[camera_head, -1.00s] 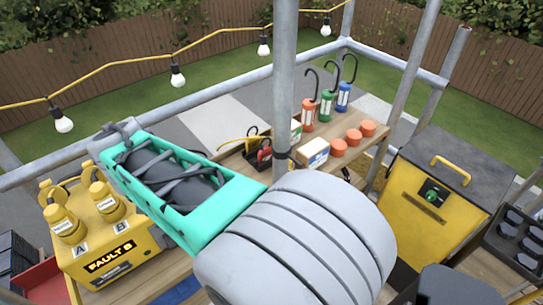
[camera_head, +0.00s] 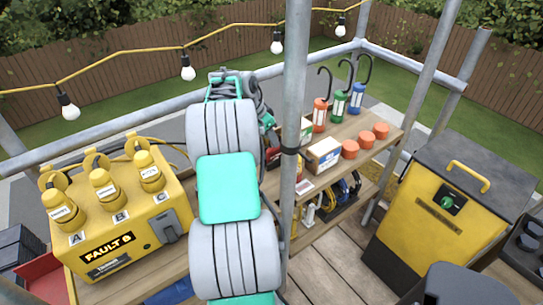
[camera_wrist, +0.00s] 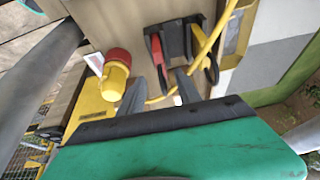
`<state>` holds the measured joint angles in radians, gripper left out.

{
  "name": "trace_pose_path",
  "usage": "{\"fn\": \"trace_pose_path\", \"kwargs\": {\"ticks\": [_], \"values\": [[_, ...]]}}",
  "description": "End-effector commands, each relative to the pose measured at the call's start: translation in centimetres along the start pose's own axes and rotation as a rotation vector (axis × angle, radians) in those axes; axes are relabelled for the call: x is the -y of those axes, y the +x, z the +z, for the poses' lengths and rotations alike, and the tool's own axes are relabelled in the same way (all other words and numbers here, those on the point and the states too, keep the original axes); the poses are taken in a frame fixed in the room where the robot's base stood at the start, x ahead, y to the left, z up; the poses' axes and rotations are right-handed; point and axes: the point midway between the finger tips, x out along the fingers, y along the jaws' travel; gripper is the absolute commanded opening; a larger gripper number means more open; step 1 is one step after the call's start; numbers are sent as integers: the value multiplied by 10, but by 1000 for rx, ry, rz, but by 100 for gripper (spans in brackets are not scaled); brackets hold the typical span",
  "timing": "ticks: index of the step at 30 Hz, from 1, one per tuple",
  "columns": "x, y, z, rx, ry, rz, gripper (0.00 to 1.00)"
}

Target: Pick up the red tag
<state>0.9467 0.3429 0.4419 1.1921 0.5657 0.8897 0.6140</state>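In the wrist view, a narrow red piece (camera_wrist: 159,52) stands against a black holder (camera_wrist: 178,42), beside a yellow piece. It may be the red tag, but I cannot read any marking on it. A red item (camera_head: 273,158) on the bench in the head view is probably the same thing, partly hidden by my arm.
A yellow cylinder with a red cap (camera_wrist: 116,75) stands left of the fingers. A yellow cable (camera_wrist: 205,55) runs past the holder. The yellow fault box (camera_head: 120,225) is left of my arm. A scaffold pole (camera_head: 295,110) stands close to my arm's right.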

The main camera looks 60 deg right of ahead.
Motion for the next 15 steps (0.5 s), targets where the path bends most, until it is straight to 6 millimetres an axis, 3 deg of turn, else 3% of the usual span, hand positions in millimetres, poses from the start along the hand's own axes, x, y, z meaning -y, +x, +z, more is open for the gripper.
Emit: {"fn": "trace_pose_path", "kwargs": {"ticks": [12, 15], "values": [[2, 60, 0, 2, -6, 0, 40], [3, 64, 1, 1, -7, -3, 40]]}}
